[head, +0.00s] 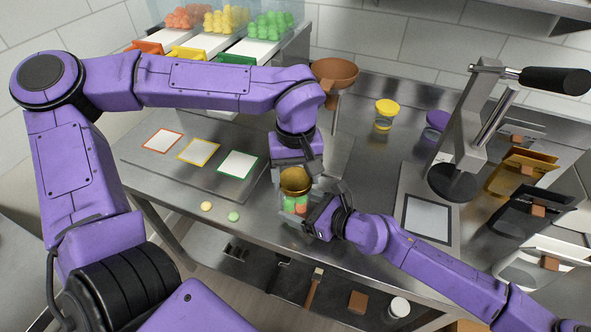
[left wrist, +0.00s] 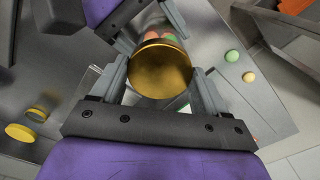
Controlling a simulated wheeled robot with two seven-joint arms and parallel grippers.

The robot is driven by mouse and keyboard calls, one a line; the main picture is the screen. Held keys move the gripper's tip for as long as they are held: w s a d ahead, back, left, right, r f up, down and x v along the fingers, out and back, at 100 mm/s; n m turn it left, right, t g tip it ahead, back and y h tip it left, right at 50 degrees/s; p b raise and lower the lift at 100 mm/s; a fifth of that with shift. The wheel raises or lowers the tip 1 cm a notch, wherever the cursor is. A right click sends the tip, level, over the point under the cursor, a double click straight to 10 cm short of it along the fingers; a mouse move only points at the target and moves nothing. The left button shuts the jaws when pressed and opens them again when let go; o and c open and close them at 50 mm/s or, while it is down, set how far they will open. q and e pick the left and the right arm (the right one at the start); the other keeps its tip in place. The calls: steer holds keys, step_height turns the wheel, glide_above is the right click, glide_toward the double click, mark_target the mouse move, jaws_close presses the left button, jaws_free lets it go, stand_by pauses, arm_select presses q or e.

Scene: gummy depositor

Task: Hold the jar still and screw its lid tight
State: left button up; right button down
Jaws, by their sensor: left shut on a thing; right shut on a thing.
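A clear jar (head: 296,206) with green and red gummies stands upright near the front edge of the steel table, with a gold lid (head: 295,178) on top. My left gripper (head: 295,172) reaches down from above and is shut on the lid. In the left wrist view, the round lid (left wrist: 160,68) sits between its two fingers, and some gummies show just beyond its rim. My right gripper (head: 303,208) comes in from the right and is shut on the jar's body below the lid. The lid's thread is hidden, so I cannot tell how tight it sits.
Two loose gummies (head: 206,206) lie on the table left of the jar. Three coloured-edge cards (head: 199,151) lie behind them. A brown funnel (head: 335,72), a yellow-lidded jar (head: 387,112), a purple-lidded jar (head: 437,122) and a lever press (head: 470,140) stand behind and right.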

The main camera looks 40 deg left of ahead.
arm_select(q)
steer(key=shift+f, duration=0.2)
steer(key=shift+f, duration=0.45)
steer(key=m, duration=0.9)
steer(key=o, duration=1.4)
